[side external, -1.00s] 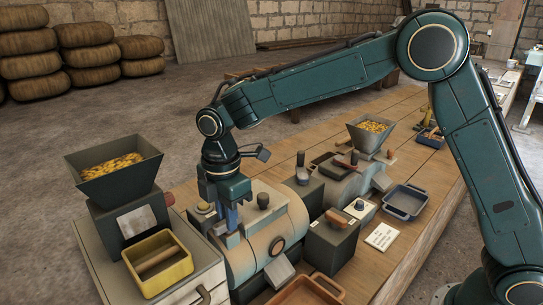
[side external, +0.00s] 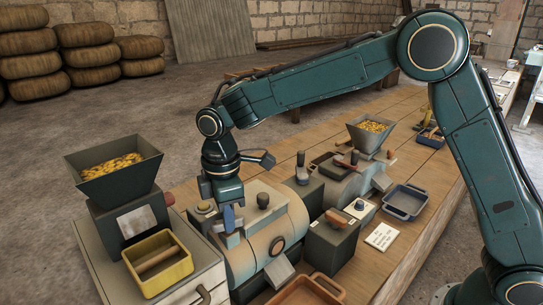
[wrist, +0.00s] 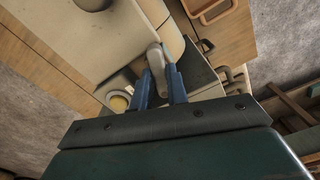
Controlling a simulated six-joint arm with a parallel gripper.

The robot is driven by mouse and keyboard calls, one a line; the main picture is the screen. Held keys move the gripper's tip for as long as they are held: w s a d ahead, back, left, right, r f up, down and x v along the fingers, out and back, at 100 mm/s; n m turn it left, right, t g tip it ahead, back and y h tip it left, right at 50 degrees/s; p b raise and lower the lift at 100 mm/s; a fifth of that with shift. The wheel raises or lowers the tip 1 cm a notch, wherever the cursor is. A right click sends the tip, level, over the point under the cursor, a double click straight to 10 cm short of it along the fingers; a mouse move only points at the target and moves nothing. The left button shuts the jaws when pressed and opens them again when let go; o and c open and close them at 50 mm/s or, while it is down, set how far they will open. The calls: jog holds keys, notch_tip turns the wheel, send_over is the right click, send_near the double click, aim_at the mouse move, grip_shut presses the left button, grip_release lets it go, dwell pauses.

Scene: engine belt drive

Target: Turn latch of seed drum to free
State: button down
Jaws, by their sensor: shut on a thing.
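The seed drum (side external: 285,222) is a cream and grey cylinder lying on its side on the bench, with a black knob on top. My gripper (side external: 229,222) points down at the drum's near left end. In the wrist view, the blue fingers of my gripper (wrist: 160,75) are on either side of the latch (wrist: 155,58), a grey rounded bar, and are shut on it. The fingers cover part of the latch, and its base is hard to make out in the side view.
A hopper of yellow grain (side external: 112,165) and a yellow tray (side external: 158,263) stand left of the drum. A dark box with a knob (side external: 332,238) stands close on the right. A wooden tray (side external: 305,290) lies in front. A blue-grey tray (side external: 405,201) is farther right.

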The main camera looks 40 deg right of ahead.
jog(key=m, duration=1.3)
jog(key=shift+r+m, duration=0.1)
jog(key=shift+m, duration=0.3)
jog(key=c, duration=1.4)
grip_release()
jog(key=shift+r, duration=0.1)
notch_tip(320, 180, up, 14)
jog(key=shift+f, duration=0.25)
